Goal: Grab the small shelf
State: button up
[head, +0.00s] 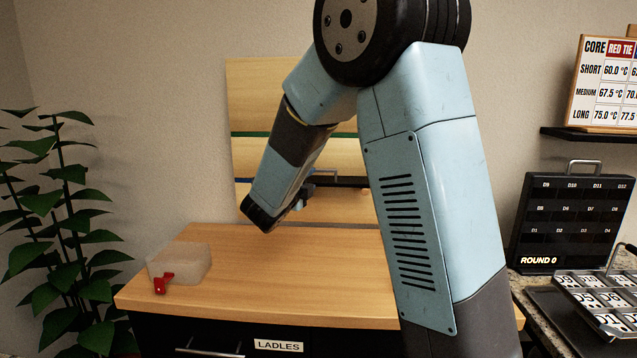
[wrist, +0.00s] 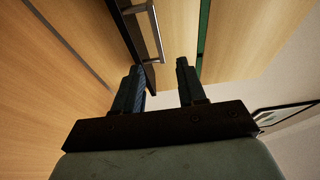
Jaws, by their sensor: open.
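The small shelf (head: 345,182) is a dark, narrow ledge with a thin metal rail, set against the upright wooden panel. In the head view my arm covers part of it. In the wrist view the shelf (wrist: 126,28) comes in from the top and its near end shows between and beyond my fingertips, closer to the left finger. My gripper (wrist: 160,75) is open, with nothing held between its fingers. In the head view the gripper (head: 303,195) is at the shelf's left end, partly hidden by my wrist. I cannot tell whether a finger touches the shelf.
The wooden panel (head: 255,95) with a green stripe stands behind a wooden counter (head: 290,285). A translucent tub (head: 185,262) with a red tap (head: 162,283) sits at the counter's left. A plant (head: 62,225) stands further left. A black case (head: 568,225) is at right. The counter's middle is clear.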

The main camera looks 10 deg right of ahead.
aim_at(322, 171)
jog(key=x, duration=0.8)
jog(key=shift+w+d, duration=0.1)
jog(key=shift+w, duration=0.05)
jog(key=shift+x, duration=2.6)
jog(key=shift+w+a+f, duration=0.15)
jog(key=shift+a, duration=0.1)
jog(key=shift+c, duration=0.2)
grip_shut()
